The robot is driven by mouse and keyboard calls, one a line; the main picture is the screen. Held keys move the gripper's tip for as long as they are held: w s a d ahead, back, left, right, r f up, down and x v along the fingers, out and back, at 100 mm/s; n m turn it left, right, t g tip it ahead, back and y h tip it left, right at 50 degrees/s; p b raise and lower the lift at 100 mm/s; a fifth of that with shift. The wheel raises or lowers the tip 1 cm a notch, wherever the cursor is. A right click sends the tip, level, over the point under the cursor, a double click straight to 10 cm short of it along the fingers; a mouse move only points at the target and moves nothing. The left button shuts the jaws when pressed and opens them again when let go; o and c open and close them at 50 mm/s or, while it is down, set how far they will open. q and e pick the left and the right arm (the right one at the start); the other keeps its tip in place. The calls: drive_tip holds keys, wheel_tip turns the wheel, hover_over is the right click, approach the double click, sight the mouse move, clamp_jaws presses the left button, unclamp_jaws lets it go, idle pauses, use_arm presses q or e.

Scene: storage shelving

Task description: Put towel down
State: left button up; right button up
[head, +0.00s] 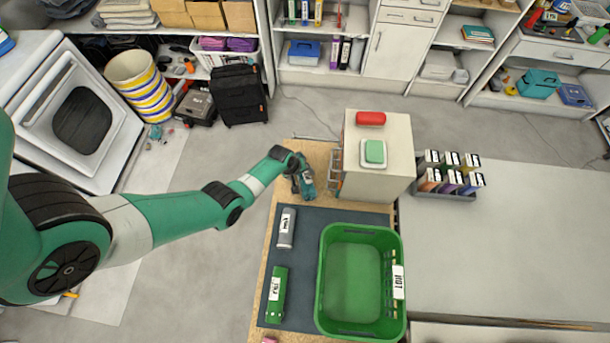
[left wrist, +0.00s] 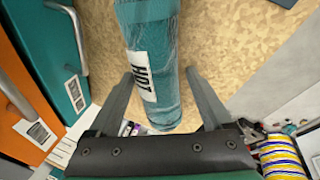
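A teal rolled towel (head: 307,182) with a "HOT" label lies on the bare wood part of the table, beside the white cabinet. In the left wrist view the teal towel (left wrist: 155,60) runs lengthwise between my fingers. My left gripper (head: 299,176) is at the towel. In the left wrist view my left gripper (left wrist: 160,75) has its fingers apart, one on each side of the towel, with a small gap at the right finger. A grey rolled towel (head: 287,228) and a green rolled towel (head: 277,292) lie on the dark mat. My right gripper is not in view.
A green basket (head: 325,270) stands on the right of the dark mat (head: 303,270). The white cabinet (head: 375,187) stands close right of the teal towel; its orange and teal drawers (left wrist: 70,85) show in the left wrist view. A box rack (head: 448,192) is further right.

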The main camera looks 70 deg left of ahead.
use_arm(q)
drive_tip(key=shift+r, duration=0.1)
drive_tip(key=c, duration=1.2)
drive_tip(key=shift+c, duration=0.2)
drive_tip(key=shift+r, duration=0.15)
